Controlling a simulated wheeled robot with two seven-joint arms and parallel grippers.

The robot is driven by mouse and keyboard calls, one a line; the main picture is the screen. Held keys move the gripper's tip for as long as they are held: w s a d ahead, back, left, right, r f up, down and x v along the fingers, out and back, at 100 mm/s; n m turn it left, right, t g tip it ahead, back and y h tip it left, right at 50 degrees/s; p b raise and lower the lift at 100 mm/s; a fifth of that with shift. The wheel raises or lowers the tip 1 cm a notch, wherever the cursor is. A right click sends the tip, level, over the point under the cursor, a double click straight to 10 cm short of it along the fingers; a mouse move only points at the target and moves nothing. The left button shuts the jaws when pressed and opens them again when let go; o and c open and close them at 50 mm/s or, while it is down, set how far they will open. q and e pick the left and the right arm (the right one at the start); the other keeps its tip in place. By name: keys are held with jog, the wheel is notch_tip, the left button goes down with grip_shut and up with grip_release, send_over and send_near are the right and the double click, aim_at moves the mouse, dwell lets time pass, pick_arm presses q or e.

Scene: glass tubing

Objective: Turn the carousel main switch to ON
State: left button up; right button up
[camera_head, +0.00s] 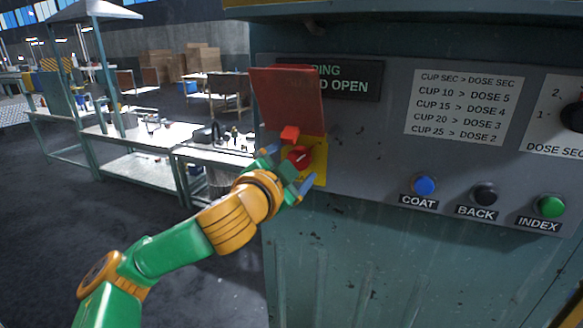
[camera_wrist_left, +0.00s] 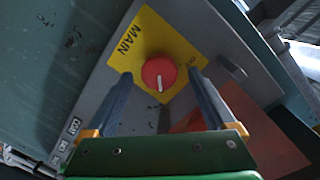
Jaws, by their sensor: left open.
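The main switch is a red round knob (camera_head: 299,157) on a yellow plate (camera_head: 319,165) at the left end of the grey control panel. In the left wrist view the knob (camera_wrist_left: 159,73) has a white pointer line, and its plate (camera_wrist_left: 133,49) reads MAIN. A red cover flap (camera_head: 288,98) stands raised above the knob; its red surface also shows in the left wrist view (camera_wrist_left: 262,128). My left gripper (camera_head: 285,170) is open at the switch. In the left wrist view its two fingers (camera_wrist_left: 158,88) are on either side of the knob, apart from it. My right gripper is not in view.
Right of the switch are a blue COAT button (camera_head: 425,185), a black BACK button (camera_head: 485,194) and a green INDEX button (camera_head: 551,206). A white dose chart (camera_head: 463,106) is above them. Workbenches (camera_head: 150,136) stand behind at left, with open floor nearer.

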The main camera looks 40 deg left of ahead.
pick_arm(q)
jog(key=b+v, duration=0.3)
jog(key=v, duration=0.2)
jog(key=shift+s+d, duration=0.1)
jog(key=shift+s, duration=0.3)
jog(key=shift+s, duration=0.1)
